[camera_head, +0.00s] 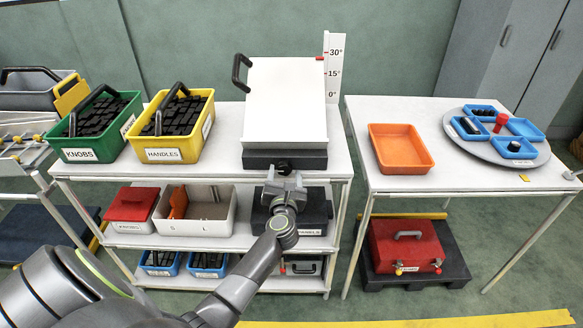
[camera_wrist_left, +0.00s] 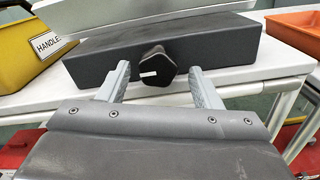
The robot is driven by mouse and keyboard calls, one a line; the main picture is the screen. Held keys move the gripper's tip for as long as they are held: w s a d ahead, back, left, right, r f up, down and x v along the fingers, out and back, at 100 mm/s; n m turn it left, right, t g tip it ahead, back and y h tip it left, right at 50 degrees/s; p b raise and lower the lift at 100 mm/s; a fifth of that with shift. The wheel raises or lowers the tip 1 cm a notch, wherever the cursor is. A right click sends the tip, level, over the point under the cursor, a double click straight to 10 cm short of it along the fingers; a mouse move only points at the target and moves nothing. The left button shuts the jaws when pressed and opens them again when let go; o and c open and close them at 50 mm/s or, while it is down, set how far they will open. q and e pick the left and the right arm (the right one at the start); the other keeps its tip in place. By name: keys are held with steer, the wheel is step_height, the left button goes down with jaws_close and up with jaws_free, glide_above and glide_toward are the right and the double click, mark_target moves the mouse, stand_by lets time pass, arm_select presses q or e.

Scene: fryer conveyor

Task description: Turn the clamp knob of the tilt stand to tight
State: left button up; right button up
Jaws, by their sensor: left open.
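The tilt stand (camera_head: 287,103) stands on the white table, its white plate steeply raised beside the angle scale (camera_head: 334,68) and its dark base (camera_head: 300,160) below. The black clamp knob (camera_head: 284,167) is on the front of the base. In the left wrist view the knob (camera_wrist_left: 158,67) shows a white mark pointing to the left. My left gripper (camera_head: 285,183) is open in front of the knob; in the left wrist view its two fingers (camera_wrist_left: 160,84) stand on either side of the knob, apart from it. Whether the fingertips reach the knob's depth is hard to tell. My right gripper is not in view.
A yellow handles bin (camera_head: 173,155) and a green knobs bin (camera_head: 78,155) stand left of the stand. An orange tray (camera_head: 400,166) and a round turntable (camera_head: 456,138) with blue trays are on the right table. Lower shelves hold boxes.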

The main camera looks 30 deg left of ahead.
arm_select(q)
steer(key=shift+w+a, duration=0.1)
steer(key=shift+r, duration=0.1)
steer(key=c, duration=1)
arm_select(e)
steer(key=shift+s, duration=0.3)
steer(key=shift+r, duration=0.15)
